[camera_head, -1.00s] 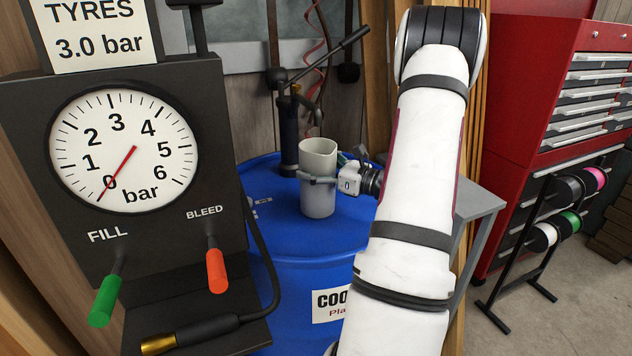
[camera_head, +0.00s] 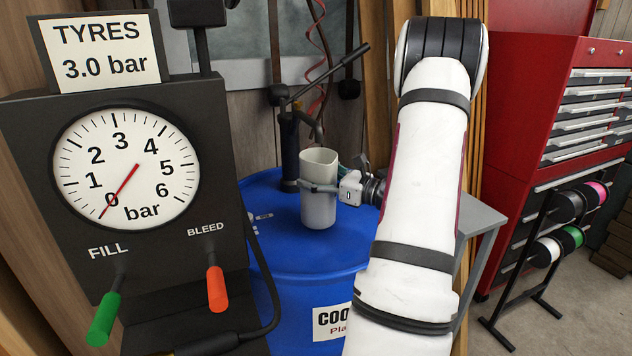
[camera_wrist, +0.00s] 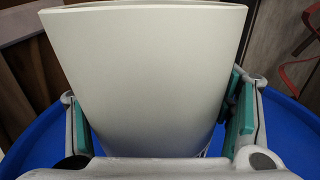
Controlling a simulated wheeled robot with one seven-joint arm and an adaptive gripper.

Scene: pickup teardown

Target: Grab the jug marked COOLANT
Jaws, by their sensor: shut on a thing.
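A pale grey-white jug (camera_head: 319,208), open at the top, stands upright over the blue drum (camera_head: 290,255) in the head view. My gripper (camera_head: 320,187) reaches it from the right and is shut around its upper body. In the wrist view the jug (camera_wrist: 145,75) fills the middle, with a green finger pad of my gripper (camera_wrist: 158,125) on each side. No COOLANT mark shows on the visible side of the jug. I cannot tell whether the jug's base touches the drum top.
A black hand pump (camera_head: 289,150) with a lever stands on the drum just behind the jug. A tyre gauge box (camera_head: 30,215) with green and red levers is close at left. A grey bench (camera_head: 482,221), a red tool cabinet (camera_head: 530,130) and a spool rack (camera_head: 533,265) are at right.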

